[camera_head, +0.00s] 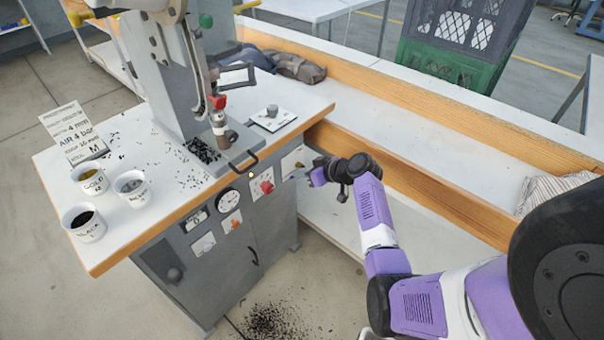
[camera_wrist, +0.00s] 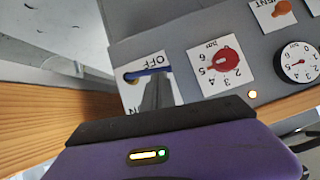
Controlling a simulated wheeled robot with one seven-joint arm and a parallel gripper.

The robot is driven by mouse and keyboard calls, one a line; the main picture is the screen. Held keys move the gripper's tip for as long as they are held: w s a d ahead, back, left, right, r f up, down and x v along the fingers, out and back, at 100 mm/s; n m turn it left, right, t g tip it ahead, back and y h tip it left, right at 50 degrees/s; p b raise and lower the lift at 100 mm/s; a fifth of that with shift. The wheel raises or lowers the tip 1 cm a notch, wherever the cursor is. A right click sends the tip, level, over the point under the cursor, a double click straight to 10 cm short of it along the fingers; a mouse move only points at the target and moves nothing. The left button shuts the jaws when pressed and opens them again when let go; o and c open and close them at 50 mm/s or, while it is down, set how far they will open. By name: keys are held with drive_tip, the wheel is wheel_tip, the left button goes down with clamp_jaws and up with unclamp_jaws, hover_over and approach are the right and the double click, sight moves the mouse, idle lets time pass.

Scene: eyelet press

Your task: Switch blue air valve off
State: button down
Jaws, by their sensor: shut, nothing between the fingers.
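The blue air valve's lever (camera_wrist: 147,73) lies across a white plate (camera_wrist: 132,96) lettered OFF, with a partly hidden ON label. In the wrist view the lever lies nearly level, beside the word OFF. My gripper (camera_wrist: 157,84) is shut and empty, its fingertips over the plate at the lever; I cannot tell whether they touch it. The fingers hide part of the plate. In the head view my gripper (camera_head: 316,176) reaches the right end of the press cabinet's front, at the valve plate (camera_head: 291,160). The lever is too small there to read its position.
A red pressure knob (camera_wrist: 226,60), an orange vent knob (camera_wrist: 284,8) and a round gauge (camera_wrist: 299,62) sit beside the valve on the panel. A wooden-edged bench (camera_head: 440,115) stands close behind my arm. White cups (camera_head: 84,224) stand at the tabletop's left.

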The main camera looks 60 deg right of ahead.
drive_tip(key=shift+w+a+f+n+h+b, duration=0.1)
drive_tip(key=shift+a+f+n+h+b, duration=0.2)
drive_tip(key=shift+f+n+h+b, duration=0.3)
drive_tip(key=shift+r, duration=0.25)
